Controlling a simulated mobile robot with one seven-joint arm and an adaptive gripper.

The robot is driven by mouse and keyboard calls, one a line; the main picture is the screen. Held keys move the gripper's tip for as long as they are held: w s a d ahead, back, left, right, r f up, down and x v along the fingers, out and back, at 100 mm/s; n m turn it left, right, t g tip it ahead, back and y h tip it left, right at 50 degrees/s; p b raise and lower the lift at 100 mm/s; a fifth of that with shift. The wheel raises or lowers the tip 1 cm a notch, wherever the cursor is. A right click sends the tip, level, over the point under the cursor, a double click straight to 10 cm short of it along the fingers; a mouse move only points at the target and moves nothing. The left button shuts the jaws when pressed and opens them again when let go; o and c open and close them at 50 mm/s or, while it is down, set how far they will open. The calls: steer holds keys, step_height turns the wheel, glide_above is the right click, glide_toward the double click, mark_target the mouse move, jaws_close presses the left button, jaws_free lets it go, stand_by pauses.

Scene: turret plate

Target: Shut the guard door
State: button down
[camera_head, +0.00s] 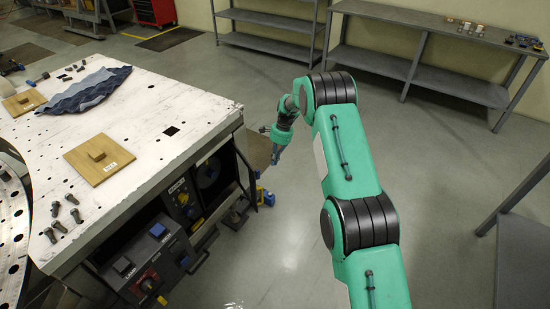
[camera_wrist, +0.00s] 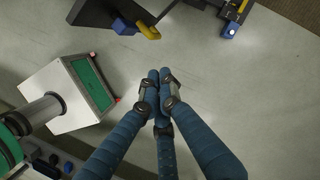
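My gripper (camera_head: 275,155) hangs over the open floor to the right of the workbench, apart from the bench front. In the wrist view its blue fingers (camera_wrist: 160,77) come together at the tips, with nothing seen between them.
Control boxes (camera_head: 150,243) line the bench front. Shelving stands behind; the middle floor is clear.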

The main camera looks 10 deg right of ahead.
steer(key=s+a+f+b, duration=0.1)
steer(key=a+f+b, duration=0.1)
steer(key=a+f, duration=0.3)
steer(key=shift+s+f, duration=0.3)
steer(key=shift+s, duration=0.05)
steer(key=shift+s+a, duration=0.1)
steer(key=shift+a, duration=0.1)
steer(key=a+m+t+h+p, duration=0.1)
steer(key=a+m+t+p, duration=0.2)
steer(key=a+m+p, duration=1.1)
steer(key=shift+s+a, duration=0.25)
steer(key=shift+a, duration=6.05)
